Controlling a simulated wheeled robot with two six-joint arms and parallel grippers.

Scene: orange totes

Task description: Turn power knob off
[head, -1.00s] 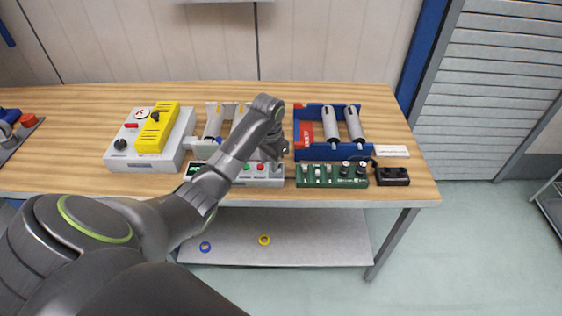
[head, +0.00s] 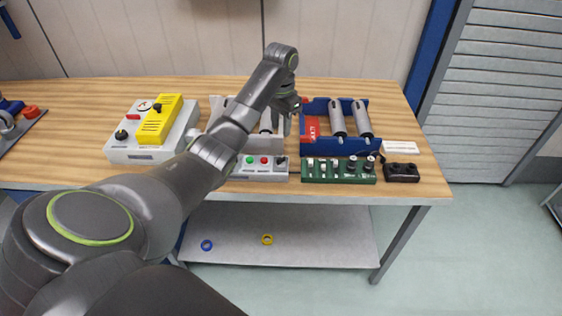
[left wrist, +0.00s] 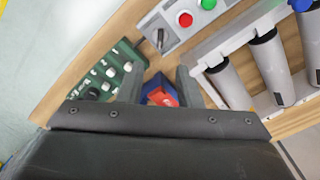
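A pale control panel (head: 258,174) at the table's front edge has red and green buttons and a dark knob (head: 280,163) at its right end. In the left wrist view this knob (left wrist: 160,39) looks like a short dark lever, beyond my fingertips and apart from them. My left gripper (head: 290,103) hangs above the table behind the panel, over the gap between two racks. Its fingers (left wrist: 158,70) are apart with nothing held between them. A white box (head: 150,152) at left also carries a black knob (head: 121,134). No label saying power is readable.
A green panel (head: 338,179) with switches and black knobs stands right of the pale panel, beside a small black box (head: 401,173). Behind are a blue rack (head: 345,146) and a pale rack (left wrist: 209,48) holding grey cylinders. A yellow block (head: 160,119) tops the white box.

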